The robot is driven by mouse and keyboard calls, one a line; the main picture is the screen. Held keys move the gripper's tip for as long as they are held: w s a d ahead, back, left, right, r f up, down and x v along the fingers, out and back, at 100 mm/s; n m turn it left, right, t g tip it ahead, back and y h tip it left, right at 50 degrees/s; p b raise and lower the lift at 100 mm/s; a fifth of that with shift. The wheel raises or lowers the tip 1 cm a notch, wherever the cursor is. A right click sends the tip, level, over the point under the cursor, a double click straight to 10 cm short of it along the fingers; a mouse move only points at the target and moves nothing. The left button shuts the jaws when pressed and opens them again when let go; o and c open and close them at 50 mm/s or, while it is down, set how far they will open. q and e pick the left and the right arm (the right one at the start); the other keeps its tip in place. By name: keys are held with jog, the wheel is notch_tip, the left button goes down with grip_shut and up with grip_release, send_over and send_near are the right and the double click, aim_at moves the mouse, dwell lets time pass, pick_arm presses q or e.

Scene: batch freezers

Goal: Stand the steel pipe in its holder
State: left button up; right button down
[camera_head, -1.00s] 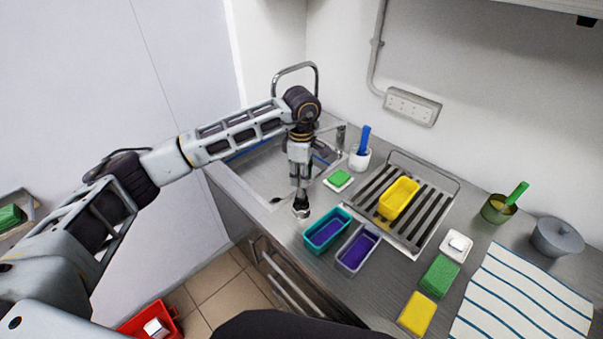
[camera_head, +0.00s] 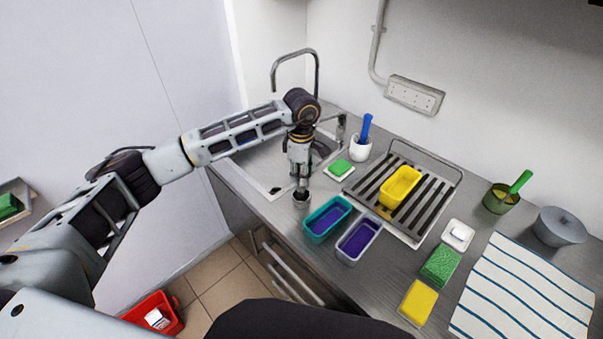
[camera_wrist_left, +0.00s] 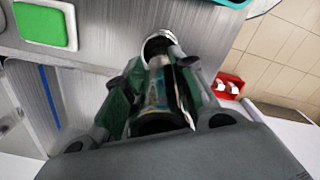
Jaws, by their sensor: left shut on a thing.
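My left gripper (camera_head: 301,188) points down over the counter between the sink and the teal tub. In the left wrist view its dark green fingers (camera_wrist_left: 157,95) are shut around the shiny steel pipe (camera_wrist_left: 158,88), whose dark open end faces the camera. A round steel holder (camera_wrist_left: 158,41) shows just beyond the pipe's far end. In the head view the holder (camera_head: 301,201) appears as a small dark round form right under the gripper. The pipe's lower end is hidden, so I cannot tell if it is inside the holder. My right gripper is not in view.
A teal tub (camera_head: 311,232) and a grey tub (camera_head: 345,255) stand close on the right. Behind are the sink (camera_head: 246,172), a green sponge (camera_head: 341,168) and a white pot with a blue handle (camera_head: 360,149). A drying rack (camera_head: 427,215) is farther right.

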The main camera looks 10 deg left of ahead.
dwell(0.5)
pick_arm(q)
jog(key=shift+b, duration=0.3)
dwell(0.7)
dwell(0.4)
dwell(0.4)
jog(key=shift+f+b, duration=0.3)
jog(key=shift+b, duration=0.2)
jog(key=shift+f, duration=0.25)
jog(key=o, duration=0.6)
